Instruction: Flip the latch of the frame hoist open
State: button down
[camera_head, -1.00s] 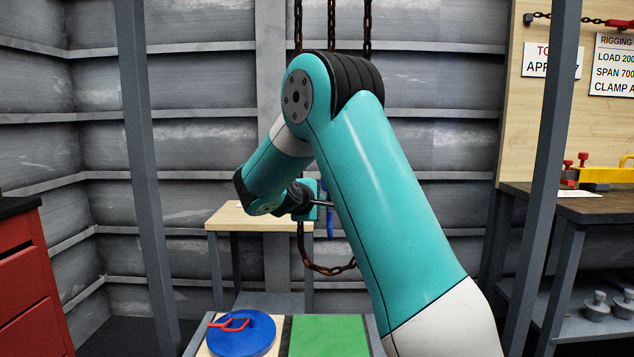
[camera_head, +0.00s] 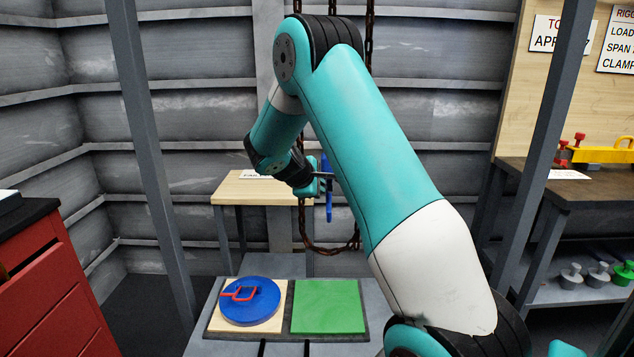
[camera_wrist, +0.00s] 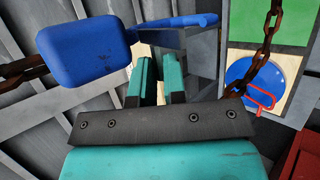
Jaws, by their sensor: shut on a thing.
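The frame hoist shows as rusty chains (camera_head: 369,45) with a blue part (camera_head: 327,190) hanging upright among them. In the wrist view a large blue block (camera_wrist: 85,52) and a thin blue bar (camera_wrist: 180,27) stand just beyond my fingers; I take the bar for the latch. My gripper (camera_head: 316,183) is beside the blue part in the head view. In the wrist view its teal fingers (camera_wrist: 159,72) are close together below the bar, shut on the latch. The exact contact is hidden.
A rusty chain loop (camera_head: 330,250) hangs below my gripper. A wooden-topped table (camera_head: 235,190) stands behind. In front lie a blue disc (camera_head: 262,308) with a red handle and a green square (camera_head: 328,306). Grey posts (camera_head: 152,160) stand on both sides; a red cabinet (camera_head: 55,290) is at left.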

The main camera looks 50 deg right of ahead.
jog(key=shift+s+d, duration=0.1)
jog(key=shift+s, duration=0.05)
jog(key=c, duration=1.2)
grip_release()
jog(key=shift+o, duration=0.2)
jog(key=shift+r, duration=0.2)
jog(key=p+v, duration=0.5)
jog(key=v, duration=0.2)
jog(key=shift+a, duration=0.5)
